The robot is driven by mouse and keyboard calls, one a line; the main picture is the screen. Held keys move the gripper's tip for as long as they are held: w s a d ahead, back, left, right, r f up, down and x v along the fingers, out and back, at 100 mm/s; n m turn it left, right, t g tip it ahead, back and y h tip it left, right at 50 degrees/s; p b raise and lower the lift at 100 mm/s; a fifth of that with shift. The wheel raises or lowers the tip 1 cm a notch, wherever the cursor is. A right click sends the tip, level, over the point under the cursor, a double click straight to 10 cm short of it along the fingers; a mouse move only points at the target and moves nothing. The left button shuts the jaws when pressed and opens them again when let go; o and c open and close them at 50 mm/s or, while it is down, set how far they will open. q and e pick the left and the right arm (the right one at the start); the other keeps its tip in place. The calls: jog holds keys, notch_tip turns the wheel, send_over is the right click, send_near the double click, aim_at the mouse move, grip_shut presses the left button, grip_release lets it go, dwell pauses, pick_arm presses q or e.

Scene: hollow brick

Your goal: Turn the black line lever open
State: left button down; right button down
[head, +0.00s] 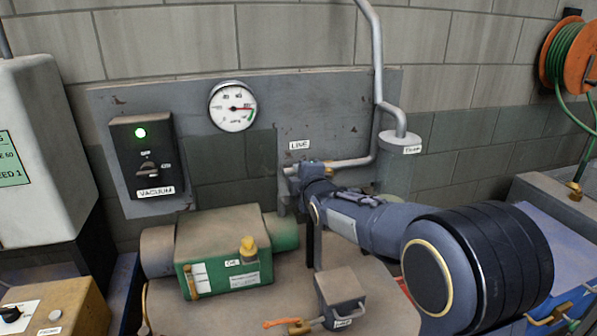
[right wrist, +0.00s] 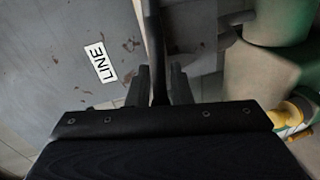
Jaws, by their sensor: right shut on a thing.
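My right gripper (head: 308,190) is up at the pipe under the white LINE label (head: 299,144), seen from behind in the head view. In the right wrist view its two dark fingers (right wrist: 160,88) are closed around the black lever (right wrist: 154,40), a narrow dark bar running up to the top edge. The LINE label (right wrist: 100,63) lies left of the lever there. My left gripper is in neither view.
A round gauge (head: 233,106) and a black VACUUM switch box (head: 147,157) with a lit green lamp are on the wall panel. A green pump (head: 222,256) stands below. A small grey box (head: 341,295) and an orange-handled valve (head: 287,322) are below my right arm.

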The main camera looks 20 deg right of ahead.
jog(key=shift+a+f+n, duration=0.1)
jog(key=shift+f+n, duration=0.5)
jog(key=shift+f, duration=0.05)
jog(key=shift+b, duration=0.3)
jog(key=c, duration=1.5)
grip_release()
jog(key=s+r, duration=0.1)
jog(key=s, duration=0.6)
jog(key=shift+s+r, duration=0.25)
jog(key=shift+s, duration=0.1)
